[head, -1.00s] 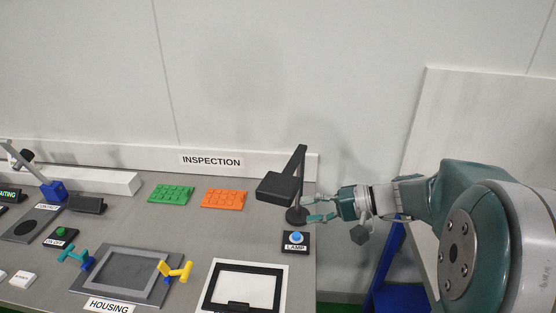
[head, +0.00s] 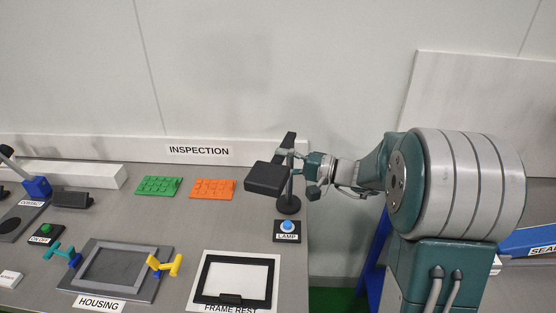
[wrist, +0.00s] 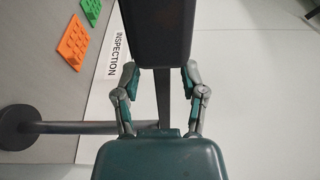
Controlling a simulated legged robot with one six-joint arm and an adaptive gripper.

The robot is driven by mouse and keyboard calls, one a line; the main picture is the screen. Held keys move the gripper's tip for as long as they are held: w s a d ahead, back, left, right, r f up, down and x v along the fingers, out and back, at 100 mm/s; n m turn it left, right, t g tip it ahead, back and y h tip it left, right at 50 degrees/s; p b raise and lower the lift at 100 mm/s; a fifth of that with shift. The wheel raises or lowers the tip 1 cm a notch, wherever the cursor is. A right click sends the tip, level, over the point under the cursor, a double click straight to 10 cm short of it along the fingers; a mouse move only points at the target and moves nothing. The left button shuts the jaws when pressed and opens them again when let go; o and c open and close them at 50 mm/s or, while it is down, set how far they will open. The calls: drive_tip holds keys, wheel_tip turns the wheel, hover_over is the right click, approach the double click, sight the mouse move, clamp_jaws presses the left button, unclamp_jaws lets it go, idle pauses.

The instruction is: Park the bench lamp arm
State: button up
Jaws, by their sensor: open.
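The bench lamp stands at the bench's right end. In the head view its round dark base (head: 288,205) and thin post rise to a dark arm (head: 290,140), and the boxy black lamp head (head: 267,179) hangs toward the front left. In the wrist view my gripper (wrist: 161,78) is open, one finger on each side of the lamp arm (wrist: 163,103), with gaps visible. The lamp head (wrist: 157,30) lies beyond the fingertips and hides part of the arm.
A blue LAMP button (head: 287,225) sits in front of the base. The frame rest (head: 236,278) and grey housing fixture (head: 118,268) are nearer. The wall stands close behind.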

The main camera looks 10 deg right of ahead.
drive_tip(key=shift+w+a, duration=0.35)
drive_tip(key=shift+a, duration=0.3)
clamp_jaws()
drive_tip(key=shift+d, duration=0.15)
